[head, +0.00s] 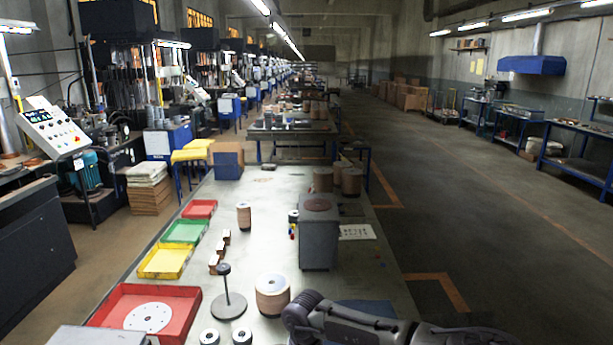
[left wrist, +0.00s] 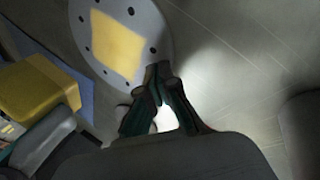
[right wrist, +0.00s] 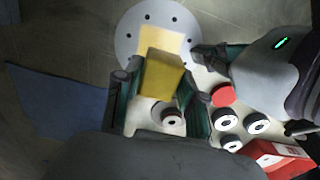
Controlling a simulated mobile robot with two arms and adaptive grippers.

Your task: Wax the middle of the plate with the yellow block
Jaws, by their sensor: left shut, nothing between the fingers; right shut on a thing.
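A round grey plate (right wrist: 127,45) with small holes near its rim lies on the bench, with a pale yellow square patch (left wrist: 117,45) across its middle. My right gripper (right wrist: 158,88) is shut on the yellow block (right wrist: 163,73), which overlaps part of the plate in the right wrist view; whether it touches cannot be told. My left gripper (left wrist: 158,76) is shut and empty, its fingertips by the plate's rim. A yellow block (left wrist: 38,92) also shows at the left of the left wrist view. Neither gripper's fingers show in the head view.
Several white-topped rolls (right wrist: 258,123) and a red box (right wrist: 280,156) stand to the right in the right wrist view. A blue mat (right wrist: 60,108) lies to the left. The head view shows red (head: 180,297), yellow (head: 165,262) and green (head: 185,232) trays and a grey box (head: 319,240).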

